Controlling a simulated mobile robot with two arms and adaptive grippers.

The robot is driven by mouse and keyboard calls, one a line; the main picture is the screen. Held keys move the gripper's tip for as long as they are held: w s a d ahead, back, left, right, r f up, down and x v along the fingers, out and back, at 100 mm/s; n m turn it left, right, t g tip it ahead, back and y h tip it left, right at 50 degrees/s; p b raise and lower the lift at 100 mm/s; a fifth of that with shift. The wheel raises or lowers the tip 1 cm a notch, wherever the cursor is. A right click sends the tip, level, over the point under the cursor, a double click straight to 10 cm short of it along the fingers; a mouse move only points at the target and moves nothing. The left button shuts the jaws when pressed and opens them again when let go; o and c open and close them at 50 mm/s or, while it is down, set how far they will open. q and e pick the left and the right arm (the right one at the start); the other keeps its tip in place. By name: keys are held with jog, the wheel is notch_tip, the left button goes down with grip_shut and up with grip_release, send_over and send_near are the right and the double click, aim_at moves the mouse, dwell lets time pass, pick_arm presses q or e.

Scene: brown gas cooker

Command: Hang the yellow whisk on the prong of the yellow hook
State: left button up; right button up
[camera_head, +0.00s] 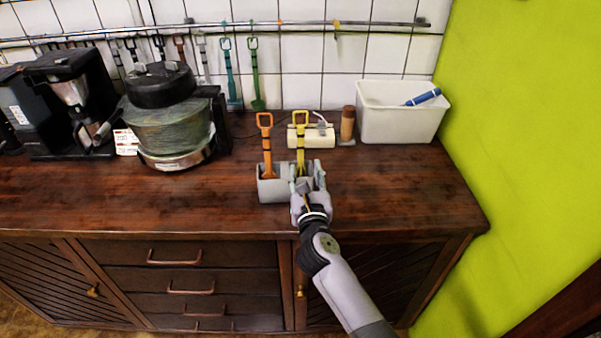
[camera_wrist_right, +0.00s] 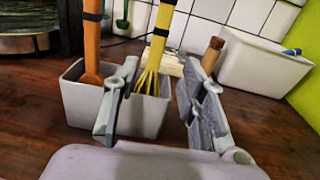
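The yellow whisk (camera_head: 300,142) stands upright, wires down, in the right part of a grey two-part holder (camera_head: 273,190) on the wooden counter. My right gripper (camera_head: 306,178) is at the front of the holder. In the right wrist view, the open fingers (camera_wrist_right: 159,66) have the whisk (camera_wrist_right: 158,45) in the gap between them as seen from the camera; I cannot tell whether they touch it. The small yellow hook (camera_head: 336,30) hangs on the wall rail, above and right of the whisk, and looks empty. My left gripper is out of view.
An orange utensil (camera_head: 266,145) stands in the holder's left part. Teal (camera_head: 230,75) and green (camera_head: 255,75) utensils hang on the rail (camera_head: 300,23). Behind the holder are a cream box (camera_head: 312,137) and brown bottle (camera_head: 348,124). A white bin (camera_head: 400,120) stands right. Counter space at right is clear.

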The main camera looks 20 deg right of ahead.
aim_at(301, 157)
jog(key=shift+a+p+x, duration=0.15)
jog(key=shift+p+x, duration=0.1)
jog(key=shift+x, duration=1.55)
jog(key=shift+a+p+x, duration=0.15)
jog(key=shift+p+x, duration=0.05)
jog(key=shift+x, duration=1.55)
jog(key=shift+c, duration=0.6)
grip_shut()
